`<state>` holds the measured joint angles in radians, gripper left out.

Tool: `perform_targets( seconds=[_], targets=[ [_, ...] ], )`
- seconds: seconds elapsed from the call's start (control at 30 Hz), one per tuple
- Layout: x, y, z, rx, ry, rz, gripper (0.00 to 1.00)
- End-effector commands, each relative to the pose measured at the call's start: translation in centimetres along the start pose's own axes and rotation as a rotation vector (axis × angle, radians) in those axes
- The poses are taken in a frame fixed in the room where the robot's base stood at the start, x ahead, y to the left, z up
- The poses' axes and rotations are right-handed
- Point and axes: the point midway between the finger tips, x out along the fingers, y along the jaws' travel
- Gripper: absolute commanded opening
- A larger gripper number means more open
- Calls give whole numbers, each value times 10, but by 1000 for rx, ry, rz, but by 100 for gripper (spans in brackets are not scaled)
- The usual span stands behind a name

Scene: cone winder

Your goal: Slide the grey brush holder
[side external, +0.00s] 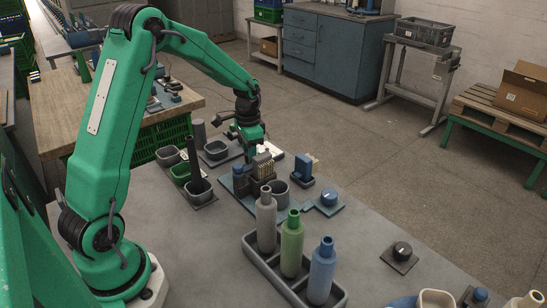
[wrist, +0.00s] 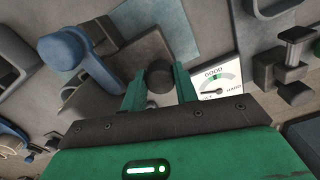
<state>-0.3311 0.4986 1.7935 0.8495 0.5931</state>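In the side view, a grey block with pale upright bristles (side external: 262,168) stands on the table just under my gripper and looks like the grey brush holder. My gripper (side external: 250,152) is low over it, pointing down. In the wrist view, a dark round knob (wrist: 159,77) sits between the two green fingertips of my gripper (wrist: 160,80). The fingers are apart, with the knob very close to both. I cannot tell whether they press on it. The knob's underside and most of the holder are hidden in this view.
A similar blue holder (side external: 303,176) stands just to the right. A white dial gauge (wrist: 218,82) is beside the right finger, and a blue handle (wrist: 72,50) is at left. A grey tray (side external: 255,262) with three bottles stands in front. Grey cups stand around.

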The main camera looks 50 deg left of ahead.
Motion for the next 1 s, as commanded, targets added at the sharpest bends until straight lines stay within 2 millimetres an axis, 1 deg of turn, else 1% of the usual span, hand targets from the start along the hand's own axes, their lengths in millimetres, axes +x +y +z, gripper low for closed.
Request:
perform_targets(
  seconds=[0.03, 0.1, 0.13, 0.27, 0.37, 0.6, 0.67, 0.97, 1.0],
  targets=[
    [0, 0, 0, 0, 0, 0, 17],
    [0, 0, 0, 0, 0, 0, 4],
    [0, 0, 0, 0, 0, 0, 0],
    [0, -1, 0, 0, 0, 0, 0],
    [0, -7, 2, -1, 0, 0, 0],
    [0, -39, 10, -3, 1, -1, 0],
    [-1, -44, 11, -3, 1, -1, 0],
    [-1, -48, 12, -4, 4, -3, 0],
    [-1, -48, 12, -4, 5, -4, 36]
  ],
)
